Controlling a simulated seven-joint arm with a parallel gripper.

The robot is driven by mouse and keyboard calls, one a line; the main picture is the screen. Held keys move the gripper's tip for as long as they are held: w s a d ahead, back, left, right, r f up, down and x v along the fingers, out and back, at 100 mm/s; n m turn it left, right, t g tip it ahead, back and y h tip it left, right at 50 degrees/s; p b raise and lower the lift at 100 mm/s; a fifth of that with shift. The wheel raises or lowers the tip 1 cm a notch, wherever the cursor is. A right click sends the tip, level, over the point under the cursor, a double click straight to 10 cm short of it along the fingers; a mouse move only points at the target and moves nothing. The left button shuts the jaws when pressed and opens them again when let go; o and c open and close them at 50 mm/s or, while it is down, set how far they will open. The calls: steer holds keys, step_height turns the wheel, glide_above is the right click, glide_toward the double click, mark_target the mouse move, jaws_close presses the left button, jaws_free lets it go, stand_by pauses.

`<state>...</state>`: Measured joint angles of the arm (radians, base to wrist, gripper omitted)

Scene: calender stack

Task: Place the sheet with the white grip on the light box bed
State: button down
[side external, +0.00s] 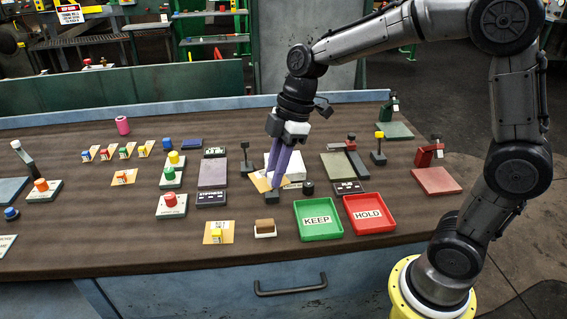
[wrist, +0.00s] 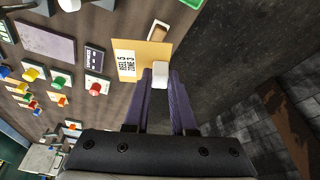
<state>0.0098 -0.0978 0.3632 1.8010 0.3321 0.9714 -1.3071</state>
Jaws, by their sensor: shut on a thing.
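My gripper (side external: 268,185) has long purple fingers pointing down over the middle of the bench. A white flat surface (side external: 293,165), which looks like the light box bed, shows just behind and right of the fingers. I cannot tell the gap between sheet and bed.
Green KEEP (side external: 319,235) and red HOLD (side external: 368,227) trays stand at the front. A brown-topped block (side external: 265,226) and a yellow-gripped sheet (side external: 219,236) lie front left. Several other gripped sheets and coloured knobs stand farther left. Small stands and a dark pad are to the right.

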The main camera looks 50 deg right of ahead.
steer(key=s+d+r+m+t, duration=0.1)
steer(key=d+m, duration=0.1)
steer(key=d, duration=0.5)
steer(key=s+d+r+m, duration=0.1)
steer(key=s+d+m, duration=0.1)
steer(key=d, duration=0.5)
steer(key=shift+h, duration=0.3)
steer(key=w+d+f, duration=0.1)
steer(key=w+f, duration=0.2)
steer(key=w, duration=0.1)
steer(key=w+d+f, duration=0.1)
steer(key=w+f, duration=0.2)
steer(key=w, duration=0.1)
steer(key=w+d+f, duration=0.2)
steer(key=w+f, duration=0.1)
steer(key=w, duration=0.2)
steer(key=shift+d, duration=0.1)
steer(key=shift+w+f, duration=0.1)
steer(key=shift+f, duration=0.15)
steer(key=shift+w+d+f, duration=0.1)
steer(key=shift+w+f, duration=0.1)
steer(key=shift+f, duration=1.5)
steer(key=shift+f, duration=0.2)
steer(key=c, duration=0.7)
jaws_free()
steer(key=shift+c, duration=0.2)
steer(key=shift+r, duration=0.15)
